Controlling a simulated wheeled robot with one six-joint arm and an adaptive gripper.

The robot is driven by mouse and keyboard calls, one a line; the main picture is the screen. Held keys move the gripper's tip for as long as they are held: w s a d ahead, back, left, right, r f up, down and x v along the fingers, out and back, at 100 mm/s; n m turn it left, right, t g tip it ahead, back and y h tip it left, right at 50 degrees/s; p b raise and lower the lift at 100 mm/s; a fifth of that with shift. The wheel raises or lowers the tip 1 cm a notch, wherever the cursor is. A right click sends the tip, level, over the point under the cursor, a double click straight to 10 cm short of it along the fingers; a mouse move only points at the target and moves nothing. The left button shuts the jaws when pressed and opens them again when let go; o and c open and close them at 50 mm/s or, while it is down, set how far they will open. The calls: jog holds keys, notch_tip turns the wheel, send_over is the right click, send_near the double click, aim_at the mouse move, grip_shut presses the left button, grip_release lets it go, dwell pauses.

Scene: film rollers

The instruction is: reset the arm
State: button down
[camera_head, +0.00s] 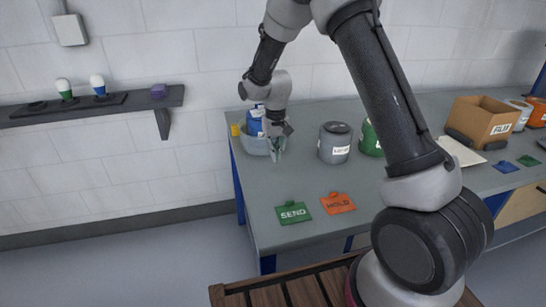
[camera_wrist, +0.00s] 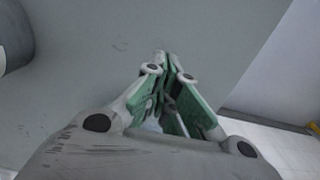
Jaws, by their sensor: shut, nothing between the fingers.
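My gripper (camera_head: 277,155) is above the left end of the grey table (camera_head: 262,218), pointing down, in front of a grey bin with a blue and white item in it. In the wrist view my gripper (camera_wrist: 166,62) has its green-padded fingers closed together at the tips, with nothing seen between them. Bare grey tabletop lies below them. My arm reaches from the lower right up over the table and down to the bin's side.
The grey bin (camera_head: 254,146) stands close to my gripper. A grey labelled canister (camera_head: 335,143) and a green one (camera_head: 371,140) stand to the right. Green SEND (camera_head: 293,213) and orange HOLD (camera_head: 338,204) cards lie at the front. A cardboard box (camera_head: 482,122) is farther right. A wall shelf (camera_head: 140,98) is at left.

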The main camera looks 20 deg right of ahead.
jog(key=shift+s+d, duration=0.1)
jog(key=shift+s, duration=0.25)
jog(key=shift+n+g, duration=0.6)
jog(key=shift+g, duration=0.3)
jog(key=s, duration=0.1)
jog(key=s+d, duration=0.1)
jog(key=s, duration=0.3)
jog(key=shift+s+d+f, duration=0.15)
jog(key=shift+d, duration=0.1)
jog(key=s+d+r+t, duration=0.2)
jog(key=s+d+r, duration=0.2)
jog(key=s+r, duration=0.4)
jog(key=s+d+r+t, duration=0.2)
jog(key=s+d+r, duration=0.2)
jog(key=s+r, duration=0.5)
jog(key=s+d+r+m+t, duration=0.1)
jog(key=s+d+r+t, duration=0.1)
jog(key=s+d+r, duration=0.3)
jog(key=shift+s+r, duration=2.1)
jog(key=shift+s, duration=0.8)
